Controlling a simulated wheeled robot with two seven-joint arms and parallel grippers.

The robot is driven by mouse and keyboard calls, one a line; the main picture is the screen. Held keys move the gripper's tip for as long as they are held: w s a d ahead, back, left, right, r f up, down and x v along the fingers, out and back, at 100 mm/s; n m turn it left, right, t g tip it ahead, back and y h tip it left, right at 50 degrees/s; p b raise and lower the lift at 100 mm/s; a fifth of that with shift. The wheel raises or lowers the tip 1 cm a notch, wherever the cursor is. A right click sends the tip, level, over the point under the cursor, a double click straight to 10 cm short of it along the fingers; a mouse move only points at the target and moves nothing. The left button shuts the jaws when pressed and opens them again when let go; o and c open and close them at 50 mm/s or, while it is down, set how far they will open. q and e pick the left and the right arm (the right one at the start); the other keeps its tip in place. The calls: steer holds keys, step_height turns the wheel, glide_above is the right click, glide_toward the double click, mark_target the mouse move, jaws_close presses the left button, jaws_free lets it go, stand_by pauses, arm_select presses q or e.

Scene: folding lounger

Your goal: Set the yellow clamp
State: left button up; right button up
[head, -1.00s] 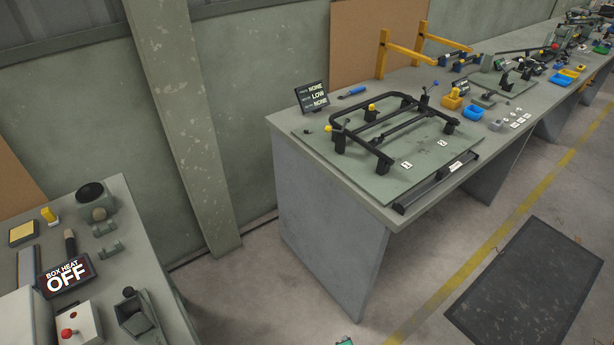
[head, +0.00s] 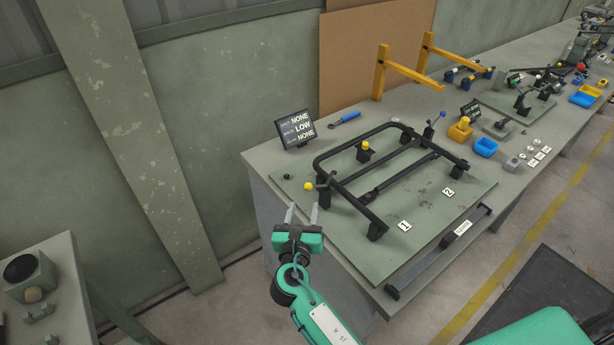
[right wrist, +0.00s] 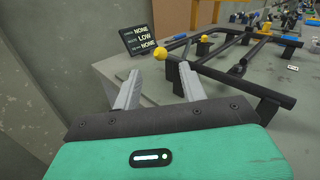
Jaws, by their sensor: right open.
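A black tubular frame (head: 328,156) lies on a flat green-grey plate on the bench. A yellow knob (head: 308,186) sits at the frame's near left corner, beside a black clamp block. A second yellow knob (head: 365,146) tops a black block inside the frame. Near yellow knobs also show in the right wrist view (right wrist: 184,56). My right gripper (head: 302,211) is open and empty, just short of the near left corner knob. Its fingers (right wrist: 160,92) point toward the bench and touch nothing I can make out. My left gripper is out of view.
A small display (head: 296,129) reading NONE, LOW, NONE stands at the bench's back left corner. A blue-handled tool (head: 344,118) lies behind the frame. Yellow brackets (head: 398,70) stand at the back. A black bar (head: 440,250) runs along the front edge.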

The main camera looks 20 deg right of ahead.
mark_target(308, 189)
steer(key=p+x, duration=0.1)
steer(key=x, duration=0.3)
steer(key=shift+w+d, duration=0.1)
steer(key=shift+w, duration=0.05)
steer(key=p+x, duration=0.1)
steer(key=x, duration=0.4)
steer(key=shift+w+d+f, duration=0.1)
steer(key=shift+w+d, duration=0.05)
steer(key=shift+w, duration=0.15)
steer(key=shift+w+d, duration=0.15)
steer(key=shift+w, duration=0.15)
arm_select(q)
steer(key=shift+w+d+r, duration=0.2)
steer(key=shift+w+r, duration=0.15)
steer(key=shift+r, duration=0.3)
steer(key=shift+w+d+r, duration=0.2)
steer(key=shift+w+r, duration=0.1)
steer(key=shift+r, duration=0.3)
arm_select(e)
steer(key=shift+w+d+f, duration=0.1)
steer(key=shift+w, duration=0.1)
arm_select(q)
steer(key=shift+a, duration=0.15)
arm_select(e)
jaws_close()
